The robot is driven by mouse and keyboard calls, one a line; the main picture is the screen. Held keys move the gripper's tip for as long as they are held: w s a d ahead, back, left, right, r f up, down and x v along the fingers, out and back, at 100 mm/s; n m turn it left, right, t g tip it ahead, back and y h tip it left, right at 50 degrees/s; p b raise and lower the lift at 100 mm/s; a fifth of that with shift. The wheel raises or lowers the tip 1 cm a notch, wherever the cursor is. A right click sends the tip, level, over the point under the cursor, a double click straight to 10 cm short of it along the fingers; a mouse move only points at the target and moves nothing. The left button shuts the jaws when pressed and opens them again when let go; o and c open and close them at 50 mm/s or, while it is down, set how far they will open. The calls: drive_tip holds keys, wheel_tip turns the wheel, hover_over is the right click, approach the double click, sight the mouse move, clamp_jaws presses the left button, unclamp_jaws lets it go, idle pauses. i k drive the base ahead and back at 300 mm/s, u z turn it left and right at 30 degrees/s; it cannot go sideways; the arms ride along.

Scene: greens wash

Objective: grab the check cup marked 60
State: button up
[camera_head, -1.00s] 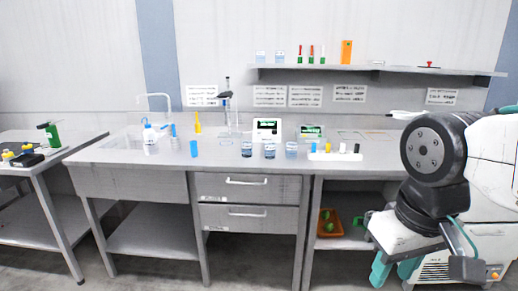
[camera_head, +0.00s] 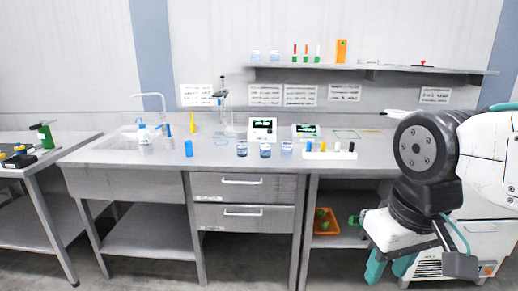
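Three small cups with blue contents or markings stand in a row near the front edge of the bench, left of a white rack: a left cup (camera_head: 242,148), a middle cup (camera_head: 265,150) and a right cup (camera_head: 287,148). Their markings are too small to read, so I cannot tell which one is marked 60. Two more pale blue cups (camera_head: 255,56) stand on the wall shelf, also unreadable. My gripper (camera_head: 378,270) hangs low at the right, in front of the bench and well away from the cups. Its teal fingers point down with a gap between them, and nothing shows between them.
The bench (camera_head: 220,163) also holds a white rack (camera_head: 330,155) with small coloured items, two display instruments (camera_head: 262,129), a blue cylinder (camera_head: 188,148) and a sink (camera_head: 125,140). An orange bin (camera_head: 326,222) sits on the lower shelf. A side table (camera_head: 50,160) stands left.

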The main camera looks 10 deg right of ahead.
sight(264, 147)
drive_tip(key=z, duration=0.25)
drive_tip(key=i, duration=2.15)
drive_tip(key=z, duration=0.2)
